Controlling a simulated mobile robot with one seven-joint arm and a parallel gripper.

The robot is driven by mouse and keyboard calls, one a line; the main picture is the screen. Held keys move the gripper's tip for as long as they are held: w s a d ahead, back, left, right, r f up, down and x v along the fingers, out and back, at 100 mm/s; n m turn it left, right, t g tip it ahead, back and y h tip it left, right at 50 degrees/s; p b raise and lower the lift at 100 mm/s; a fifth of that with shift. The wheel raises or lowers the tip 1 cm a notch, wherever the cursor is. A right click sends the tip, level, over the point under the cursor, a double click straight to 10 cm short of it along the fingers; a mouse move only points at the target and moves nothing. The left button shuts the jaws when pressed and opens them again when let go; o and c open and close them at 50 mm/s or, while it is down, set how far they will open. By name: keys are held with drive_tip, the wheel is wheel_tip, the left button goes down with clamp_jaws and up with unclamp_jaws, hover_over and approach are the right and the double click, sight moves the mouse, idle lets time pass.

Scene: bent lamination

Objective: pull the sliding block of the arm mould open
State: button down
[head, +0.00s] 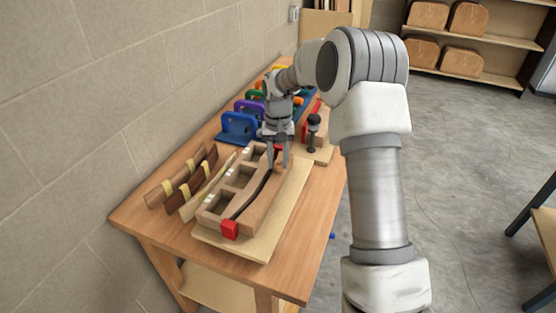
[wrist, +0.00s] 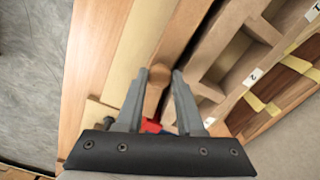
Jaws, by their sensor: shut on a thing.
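The arm mould lies on a pale baseboard (head: 288,215) on the bench. Its fixed part (head: 211,214) has several open compartments. The sliding block (head: 262,213) is the plain wooden bar on its right; it also shows in the wrist view (wrist: 183,30). A dark curved line runs between the two parts; I cannot tell whether it is a gap or a strip. My gripper (head: 277,164) is at the far half of the sliding block. In the wrist view its fingers (wrist: 161,76) are shut on a brown wooden piece at the block. The gripped faces are partly hidden.
A red block (head: 229,229) sits at the mould's near end. Bent wood pieces with yellow bands (head: 185,188) lie left. Coloured clamps (head: 238,127) and a dark-handled tool (head: 313,132) stand beyond. The bench's right edge strip (head: 310,245) is clear.

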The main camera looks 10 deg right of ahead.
drive_tip(key=shift+s+d+r, duration=0.1)
drive_tip(key=shift+s+d, duration=0.4)
drive_tip(key=shift+d, duration=0.25)
drive_tip(key=shift+s+d, duration=0.45)
drive_tip(key=shift+d, duration=0.3)
drive_tip(key=c, duration=0.5)
unclamp_jaws()
wheel_tip(320, 180, up, 17)
drive_tip(key=shift+r, duration=0.15)
